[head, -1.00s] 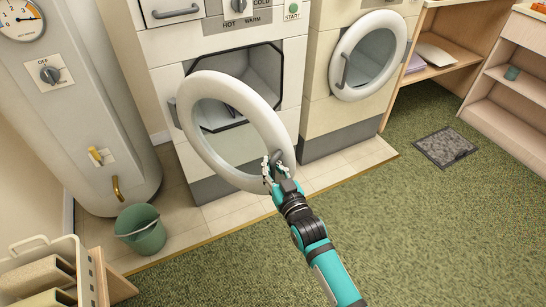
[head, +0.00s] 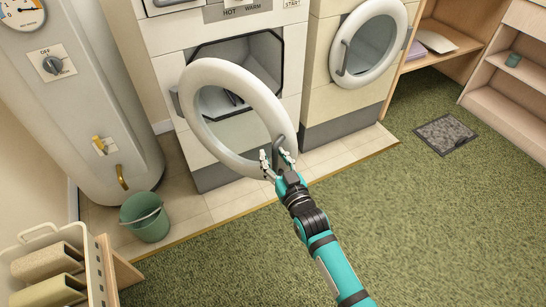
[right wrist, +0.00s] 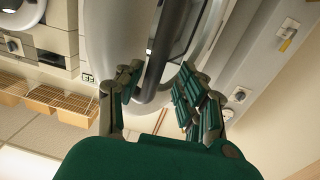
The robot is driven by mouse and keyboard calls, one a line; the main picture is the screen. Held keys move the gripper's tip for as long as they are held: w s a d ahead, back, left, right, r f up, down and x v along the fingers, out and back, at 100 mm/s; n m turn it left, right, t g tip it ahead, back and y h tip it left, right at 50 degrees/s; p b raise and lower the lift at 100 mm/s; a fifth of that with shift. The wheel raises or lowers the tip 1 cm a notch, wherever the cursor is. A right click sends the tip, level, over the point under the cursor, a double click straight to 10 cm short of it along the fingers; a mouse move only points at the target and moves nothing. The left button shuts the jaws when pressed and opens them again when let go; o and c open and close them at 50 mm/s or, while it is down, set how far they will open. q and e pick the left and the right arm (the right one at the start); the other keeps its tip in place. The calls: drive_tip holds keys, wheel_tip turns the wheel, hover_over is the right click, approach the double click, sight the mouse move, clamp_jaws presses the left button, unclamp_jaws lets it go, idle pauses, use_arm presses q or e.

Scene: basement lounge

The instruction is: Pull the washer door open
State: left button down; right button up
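The washer door (head: 265,98), a white ring with a glass middle, stands swung open in front of the left washer (head: 150,47), whose dark drum opening (head: 262,62) shows behind it. Its grey bar handle (head: 277,146) is on the door's lower right side. My right gripper (head: 276,160) is at the handle with its fingers spread, one on each side of the bar. In the right wrist view, the handle (right wrist: 158,70) runs between the parted fingers, closer to the left one; a gap shows on the right. I cannot tell whether a finger touches it. My left gripper is not in view.
A second machine with a closed round door (head: 368,45) stands to the right. A grey boiler (head: 85,100) and green bucket (head: 145,217) are at the left, with a cream rack (head: 95,270) in front. The green carpet at right is clear around a grey mat (head: 446,134).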

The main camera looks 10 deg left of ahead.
drive_tip(key=shift+a+r, duration=0.1)
drive_tip(key=shift+a, duration=0.2)
drive_tip(key=v, duration=1.2)
drive_tip(key=shift+w+d, duration=0.1)
